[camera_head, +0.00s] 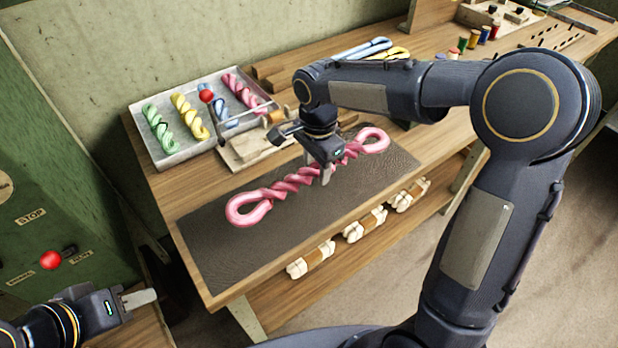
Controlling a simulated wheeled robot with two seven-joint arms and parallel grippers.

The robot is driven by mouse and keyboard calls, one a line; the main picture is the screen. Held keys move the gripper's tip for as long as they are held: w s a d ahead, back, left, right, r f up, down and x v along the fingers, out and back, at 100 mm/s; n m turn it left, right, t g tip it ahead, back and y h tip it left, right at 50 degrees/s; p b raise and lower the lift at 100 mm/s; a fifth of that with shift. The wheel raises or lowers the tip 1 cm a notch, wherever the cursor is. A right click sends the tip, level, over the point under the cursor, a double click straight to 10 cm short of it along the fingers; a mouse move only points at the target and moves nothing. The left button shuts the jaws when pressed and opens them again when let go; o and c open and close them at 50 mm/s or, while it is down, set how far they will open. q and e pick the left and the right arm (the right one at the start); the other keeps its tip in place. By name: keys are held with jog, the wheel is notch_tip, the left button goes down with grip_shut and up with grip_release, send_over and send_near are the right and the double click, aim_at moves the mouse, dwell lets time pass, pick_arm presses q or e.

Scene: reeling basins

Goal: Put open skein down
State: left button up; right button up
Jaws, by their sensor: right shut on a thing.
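A pink twisted skein (287,187) with a loop at each end lies along a dark grey mat (240,248) on the wooden table, or just above it; I cannot tell whether it touches. My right gripper (325,176) comes down from above and is shut on the skein right of its middle. The gripper hides a short part of the twist. My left gripper (143,298) is at the lower left, off the table's left edge and away from the skein. Its fingers show from the side, so I cannot tell whether it is open.
A grey tray (165,160) with green, yellow, blue and pink skeins stands at the back left. A wooden device with a red-knobbed lever (206,96) stands beside it. Several bundles (364,224) lie on the shelf below. A green machine (50,200) borders the left.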

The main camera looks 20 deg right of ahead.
aim_at(309, 190)
jog(key=shift+w+a+f, duration=0.25)
jog(key=shift+a+f, duration=0.2)
jog(key=shift+f, duration=0.1)
jog(key=f, duration=0.3)
jog(key=shift+w+a+f, duration=0.15)
jog(key=shift+w+a, duration=0.05)
jog(key=shift+a, duration=0.15)
jog(key=shift+f, duration=0.35)
jog(key=shift+f, duration=0.1)
jog(key=o, duration=1.1)
